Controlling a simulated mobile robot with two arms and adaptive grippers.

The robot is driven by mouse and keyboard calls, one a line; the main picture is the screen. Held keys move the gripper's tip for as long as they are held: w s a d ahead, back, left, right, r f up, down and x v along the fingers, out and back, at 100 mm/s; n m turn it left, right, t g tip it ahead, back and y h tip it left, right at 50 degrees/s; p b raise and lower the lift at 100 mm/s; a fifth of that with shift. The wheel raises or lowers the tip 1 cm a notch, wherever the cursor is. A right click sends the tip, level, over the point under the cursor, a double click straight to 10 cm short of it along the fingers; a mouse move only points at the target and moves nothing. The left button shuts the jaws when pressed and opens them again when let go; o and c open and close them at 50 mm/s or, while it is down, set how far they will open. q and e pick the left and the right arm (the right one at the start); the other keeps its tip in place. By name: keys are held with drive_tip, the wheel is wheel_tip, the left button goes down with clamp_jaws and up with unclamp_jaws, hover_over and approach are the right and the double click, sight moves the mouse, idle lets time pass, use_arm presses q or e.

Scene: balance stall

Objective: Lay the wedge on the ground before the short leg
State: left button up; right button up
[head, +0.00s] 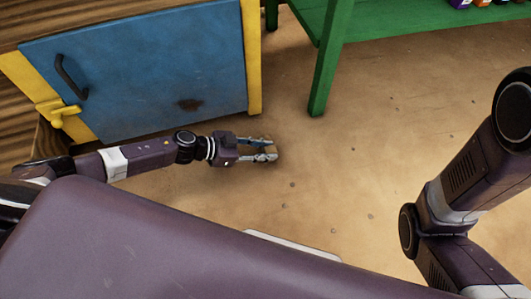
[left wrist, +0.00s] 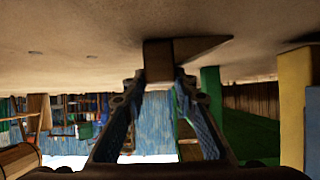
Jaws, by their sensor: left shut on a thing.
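A brown wooden wedge (left wrist: 190,52) is held between the fingertips of my left gripper (left wrist: 160,78), its thin end pointing right in the left wrist view. In the head view the left gripper (head: 266,150) is low over the ground, shut on the wedge (head: 271,149), which is mostly hidden by the fingers. A green table leg (head: 325,85) stands on the ground up and to the right, apart from the wedge; it also shows in the left wrist view (left wrist: 211,92). I cannot tell whether the wedge touches the ground. My right gripper is out of view.
A blue cabinet door (head: 140,70) in a yellow frame (head: 252,60) stands beside my left arm. A green shelf (head: 400,22) joins the table leg, with small items on it. The sandy ground (head: 345,160) between gripper and leg is clear apart from tiny pebbles.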

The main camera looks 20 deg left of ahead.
use_arm(q)
drive_tip(key=shift+r, duration=0.1)
drive_tip(key=o, duration=1.2)
